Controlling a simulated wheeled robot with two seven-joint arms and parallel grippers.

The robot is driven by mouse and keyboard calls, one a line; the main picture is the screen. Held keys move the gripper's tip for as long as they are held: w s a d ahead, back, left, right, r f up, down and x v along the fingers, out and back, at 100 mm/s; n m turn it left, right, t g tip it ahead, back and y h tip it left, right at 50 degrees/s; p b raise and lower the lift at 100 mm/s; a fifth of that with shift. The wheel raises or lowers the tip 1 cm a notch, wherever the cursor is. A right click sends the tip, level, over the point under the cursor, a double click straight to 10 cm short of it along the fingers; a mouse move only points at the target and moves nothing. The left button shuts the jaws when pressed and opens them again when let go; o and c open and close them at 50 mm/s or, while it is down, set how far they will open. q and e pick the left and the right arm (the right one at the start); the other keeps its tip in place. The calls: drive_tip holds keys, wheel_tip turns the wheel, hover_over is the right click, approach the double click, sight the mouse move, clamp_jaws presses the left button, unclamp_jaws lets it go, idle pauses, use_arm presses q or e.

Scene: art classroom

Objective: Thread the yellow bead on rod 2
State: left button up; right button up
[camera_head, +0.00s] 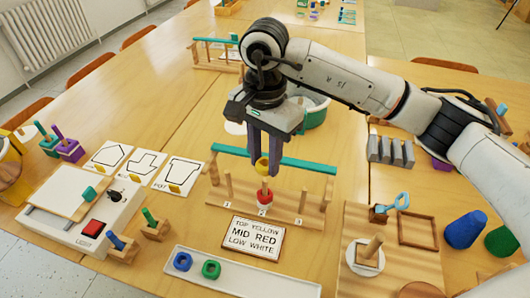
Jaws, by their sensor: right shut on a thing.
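My right gripper (265,168) points down over the wooden rod stand (290,213) and is shut on the yellow bead (262,164). The bead is right above or at the top of rod 2 (264,183), the middle rod; I cannot tell whether the tip is inside it. A red bead (265,196) sits low on rod 2 with a white bead (263,208) under it. Rods 1 (229,187) and 3 (302,202) are bare. My left gripper is not in view.
A teal bar (308,165) runs behind the rods. A sign (254,237) reading top yellow, mid red, low white lies in front. A pale tray (245,279) holds a blue ring (182,261) and a green ring (211,269). A green-rimmed bowl (316,113) stands behind.

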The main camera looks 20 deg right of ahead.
wheel_tip(320, 180, down, 2)
drive_tip(key=shift+f+b, duration=0.1)
drive_tip(key=shift+b, duration=0.3)
drive_tip(key=shift+r, duration=0.25)
drive_tip(key=shift+f, duration=0.15)
use_arm(q)
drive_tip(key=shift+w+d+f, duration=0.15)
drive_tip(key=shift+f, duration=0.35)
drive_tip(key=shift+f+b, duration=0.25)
drive_tip(key=shift+b, duration=0.15)
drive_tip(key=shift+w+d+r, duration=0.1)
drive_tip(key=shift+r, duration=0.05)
use_arm(e)
drive_tip(key=shift+f, duration=0.15)
